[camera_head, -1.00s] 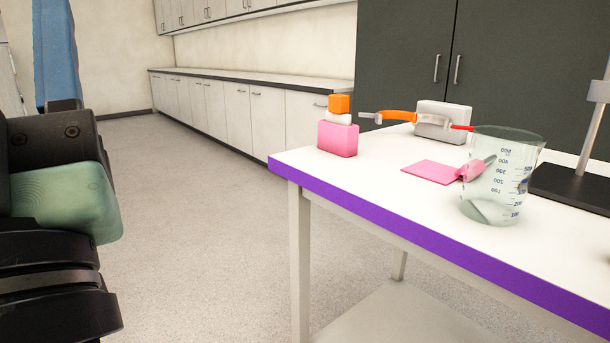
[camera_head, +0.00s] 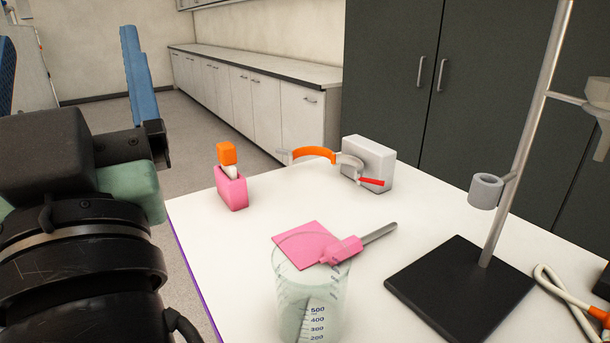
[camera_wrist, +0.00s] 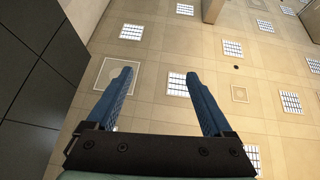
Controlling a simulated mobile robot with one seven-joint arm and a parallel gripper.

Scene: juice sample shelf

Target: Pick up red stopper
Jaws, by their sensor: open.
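My gripper (camera_wrist: 158,73) is open and empty in the wrist view, its two blue fingers apart against the ceiling. In the head view my arm is at the left, off the table's left side, with a blue finger pointing up. No clear stopper shape stands out. A small red piece (camera_head: 370,182) lies in front of a grey-white box (camera_head: 370,162), at the end of a clear and orange curved item (camera_head: 314,153). It is too small to tell whether it is the stopper. My gripper is well apart from it.
A cable (camera_head: 570,300) lies at right.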

